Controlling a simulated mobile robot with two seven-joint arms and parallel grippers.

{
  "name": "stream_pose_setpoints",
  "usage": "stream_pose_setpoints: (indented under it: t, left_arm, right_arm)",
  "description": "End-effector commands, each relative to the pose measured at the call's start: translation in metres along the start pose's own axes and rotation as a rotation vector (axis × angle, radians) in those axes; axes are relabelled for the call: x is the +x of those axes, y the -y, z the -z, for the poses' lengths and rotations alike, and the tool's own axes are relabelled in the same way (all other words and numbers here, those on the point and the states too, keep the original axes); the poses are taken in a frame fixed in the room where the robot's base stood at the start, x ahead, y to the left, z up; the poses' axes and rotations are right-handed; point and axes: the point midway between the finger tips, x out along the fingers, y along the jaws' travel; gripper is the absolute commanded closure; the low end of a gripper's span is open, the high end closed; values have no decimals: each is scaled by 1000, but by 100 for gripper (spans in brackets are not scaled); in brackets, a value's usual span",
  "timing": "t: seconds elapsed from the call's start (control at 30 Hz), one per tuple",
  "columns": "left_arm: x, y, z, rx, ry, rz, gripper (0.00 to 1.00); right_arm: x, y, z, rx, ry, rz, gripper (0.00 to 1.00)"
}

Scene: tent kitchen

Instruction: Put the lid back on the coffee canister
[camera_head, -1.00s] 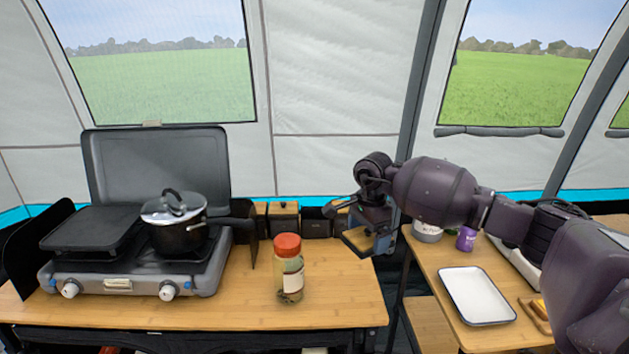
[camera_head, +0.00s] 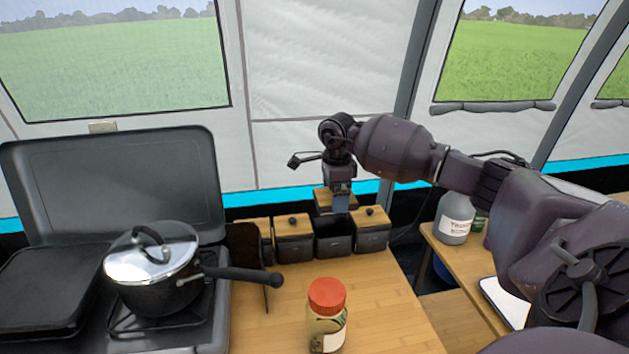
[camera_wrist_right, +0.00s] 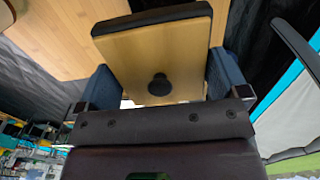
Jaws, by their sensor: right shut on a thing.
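A square wooden lid (camera_head: 322,202) with a dark edge is held by my right gripper (camera_head: 341,203). In the wrist view the lid (camera_wrist_right: 150,50), with its round dark knob, sits between the two blue fingers of the gripper (camera_wrist_right: 158,82). An open dark canister (camera_head: 334,242) stands in the row at the back of the table. The lid is above it in the picture, apart from its rim; I cannot tell how exactly they line up in depth. My left gripper is not in view.
Lidded canisters stand close on both sides, one to the left (camera_head: 294,243) and one to the right (camera_head: 371,233). A red-capped jar (camera_head: 326,318) stands in front. A pot (camera_head: 155,270) sits on the stove at left, its handle pointing toward the canisters. Table between is clear.

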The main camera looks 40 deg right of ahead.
Motion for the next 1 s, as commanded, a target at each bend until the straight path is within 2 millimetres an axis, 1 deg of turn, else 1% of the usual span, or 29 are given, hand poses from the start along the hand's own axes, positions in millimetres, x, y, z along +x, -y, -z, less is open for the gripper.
stream_pose_setpoints:
  t: [0.17, 0.37, 0.6, 0.8, 1.0]
  left_arm:
    - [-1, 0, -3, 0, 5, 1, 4]
    - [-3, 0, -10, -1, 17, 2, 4]
    - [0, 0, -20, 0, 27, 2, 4]
    - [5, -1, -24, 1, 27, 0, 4]
    - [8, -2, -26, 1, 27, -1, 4]
  right_arm:
    - [0, 0, 0, 0, 0, 0, 31]
    - [6, 0, 0, -1, -1, -1, 31]
    - [23, 0, 0, 0, 0, -3, 31]
    - [38, 0, 0, 0, 0, -1, 31]
    - [48, 0, 0, -1, 0, -1, 31]
